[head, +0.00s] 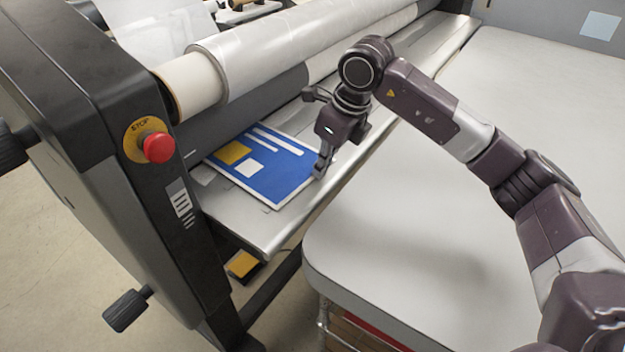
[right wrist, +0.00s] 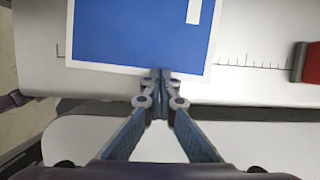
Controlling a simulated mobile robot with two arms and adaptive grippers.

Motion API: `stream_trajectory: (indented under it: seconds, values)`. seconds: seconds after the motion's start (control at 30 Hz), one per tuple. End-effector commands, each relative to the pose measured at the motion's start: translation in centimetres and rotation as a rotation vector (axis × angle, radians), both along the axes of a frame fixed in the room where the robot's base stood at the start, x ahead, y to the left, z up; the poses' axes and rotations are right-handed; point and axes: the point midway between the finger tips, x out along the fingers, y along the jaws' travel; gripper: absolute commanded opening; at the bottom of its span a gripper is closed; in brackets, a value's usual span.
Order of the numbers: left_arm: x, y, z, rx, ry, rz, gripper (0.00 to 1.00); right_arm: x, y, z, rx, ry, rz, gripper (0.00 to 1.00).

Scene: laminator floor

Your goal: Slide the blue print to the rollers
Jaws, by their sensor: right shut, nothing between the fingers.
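The blue print (head: 262,166), with a white border and yellow and white blocks, lies flat on the laminator's feed tray (head: 232,221). Its far edge is close to the rollers (head: 290,88). My right gripper (head: 319,176) is shut with its fingertips at the print's near right edge. In the right wrist view the blue print (right wrist: 138,35) lies just ahead of the shut fingertips (right wrist: 161,76), which meet or overlap its near white border. Whether they press on it cannot be told. My left gripper is not in view.
A red stop button (head: 158,148) sits on the dark side housing at the left. A pale table (head: 420,215) stands close to the tray with a narrow gap between. A red block (right wrist: 312,62) shows at the right of the wrist view, beside ruler marks on the tray.

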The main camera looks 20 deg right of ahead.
Motion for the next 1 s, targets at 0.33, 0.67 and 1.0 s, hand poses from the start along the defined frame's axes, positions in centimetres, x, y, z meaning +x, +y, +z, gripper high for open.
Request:
stream_trajectory:
  seconds: [0.33, 0.67, 1.0]
  values:
    - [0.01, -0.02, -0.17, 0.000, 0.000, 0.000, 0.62, -0.38, -0.35, -0.05, 0.000, 0.000, -0.001, 0.00]
    - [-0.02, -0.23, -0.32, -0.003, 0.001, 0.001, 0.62, -0.78, -0.66, -0.04, -0.001, 0.000, -0.001, 0.00]
    - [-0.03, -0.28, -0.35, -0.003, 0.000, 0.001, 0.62, -0.93, -0.74, -0.01, 0.000, 0.000, -0.001, 0.00]
